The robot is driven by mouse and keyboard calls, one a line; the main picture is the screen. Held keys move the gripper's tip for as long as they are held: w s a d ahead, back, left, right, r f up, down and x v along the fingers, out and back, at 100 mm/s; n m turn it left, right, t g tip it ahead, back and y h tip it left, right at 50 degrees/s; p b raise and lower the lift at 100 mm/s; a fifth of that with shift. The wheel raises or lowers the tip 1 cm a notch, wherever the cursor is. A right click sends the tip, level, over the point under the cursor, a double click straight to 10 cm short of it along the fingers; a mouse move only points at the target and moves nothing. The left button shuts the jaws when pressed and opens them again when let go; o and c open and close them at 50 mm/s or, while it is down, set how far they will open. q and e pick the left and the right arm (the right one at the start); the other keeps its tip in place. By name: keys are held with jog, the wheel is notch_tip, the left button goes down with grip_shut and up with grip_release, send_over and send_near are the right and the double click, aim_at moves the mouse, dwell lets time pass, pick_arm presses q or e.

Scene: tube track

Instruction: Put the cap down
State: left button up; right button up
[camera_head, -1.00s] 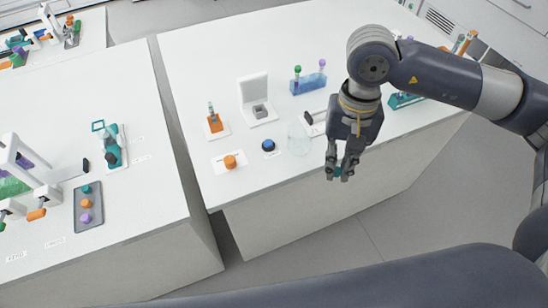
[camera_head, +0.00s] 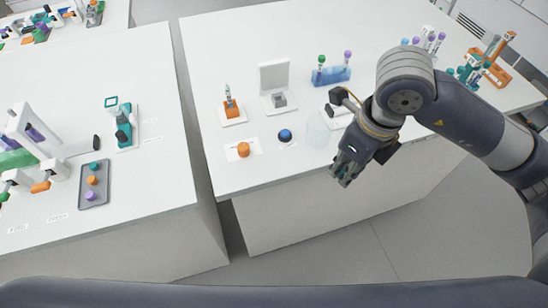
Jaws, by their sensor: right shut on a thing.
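My right gripper (camera_head: 345,172) hangs over the front edge of the right-hand table, its fingers pointing down to the left. It is shut on a small teal thing, most likely the cap, mostly hidden between the fingertips. An orange cap (camera_head: 243,149) sits on a white label card to the gripper's left on the table. My left gripper is not in view.
A grey tray (camera_head: 91,184) with teal, orange and purple caps lies on the left-hand table. A floor gap separates the tables.

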jog(key=m, duration=0.2)
jog(key=shift+w+a+f+m, duration=0.15)
jog(key=shift+a+m, duration=0.1)
jog(key=shift+m, duration=0.15)
jog(key=shift+w+a, duration=0.1)
jog(key=shift+a, duration=0.2)
jog(key=p, duration=0.5)
send_over(274, 157)
jog(key=shift+s+d+f, duration=0.25)
jog(key=shift+s+f, duration=0.05)
jog(key=shift+f, duration=0.35)
jog(key=shift+w+a+f, duration=0.15)
jog(key=shift+a+f, duration=0.05)
jog(key=shift+f, duration=0.05)
notch_tip(274, 157, down, 3)
jog(key=shift+r+p, duration=0.1)
jog(key=shift+p, duration=0.75)
jog(key=shift+f+b, duration=0.35)
jog(key=shift+f, duration=0.05)
jog(key=o, duration=0.7)
jog(key=shift+r, duration=0.15)
